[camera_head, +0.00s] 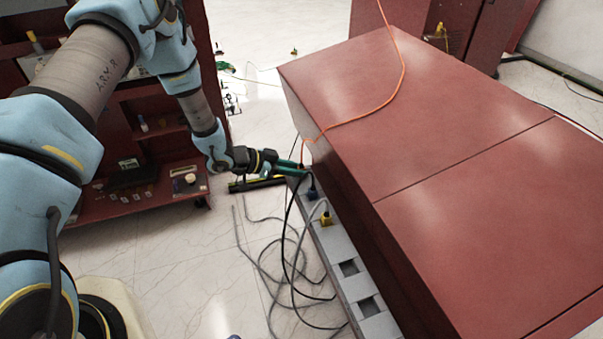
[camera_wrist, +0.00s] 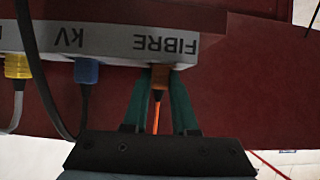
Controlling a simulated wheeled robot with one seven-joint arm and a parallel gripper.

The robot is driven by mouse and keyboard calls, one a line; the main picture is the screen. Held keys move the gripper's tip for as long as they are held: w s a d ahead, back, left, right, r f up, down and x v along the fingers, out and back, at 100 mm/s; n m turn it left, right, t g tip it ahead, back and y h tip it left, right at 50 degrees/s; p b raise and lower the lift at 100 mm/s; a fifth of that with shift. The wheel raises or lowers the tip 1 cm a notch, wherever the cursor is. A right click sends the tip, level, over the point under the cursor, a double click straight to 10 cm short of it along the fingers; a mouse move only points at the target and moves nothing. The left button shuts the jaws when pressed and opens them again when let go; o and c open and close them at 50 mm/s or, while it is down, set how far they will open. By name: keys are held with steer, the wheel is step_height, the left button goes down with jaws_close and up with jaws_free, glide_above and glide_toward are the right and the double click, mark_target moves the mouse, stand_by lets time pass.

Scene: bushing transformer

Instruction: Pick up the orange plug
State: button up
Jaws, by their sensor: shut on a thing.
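The orange plug (camera_wrist: 159,78) shows in the wrist view at the grey socket strip (camera_wrist: 110,42), under the upside-down label "FIBRE", with an orange cable running from it towards me. My gripper (camera_wrist: 160,92) has its green fingers on both sides of the plug, shut on it. The plug still sits against the strip's edge; how deep it is seated cannot be told. In the head view my gripper (camera_head: 297,168) is at the far end of the strip (camera_head: 345,262), and the plug is hidden by the fingers there.
A blue plug (camera_wrist: 87,72) and a yellow plug (camera_wrist: 17,66) sit beside it in the strip. A black cable (camera_wrist: 36,85) hangs across the strip. The red cabinet (camera_head: 420,110) stands right of the strip. Loose cables (camera_head: 285,265) lie on the floor. Red shelves (camera_head: 150,130) stand at left.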

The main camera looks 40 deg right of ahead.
jaws_close()
steer(key=shift+r, duration=0.15)
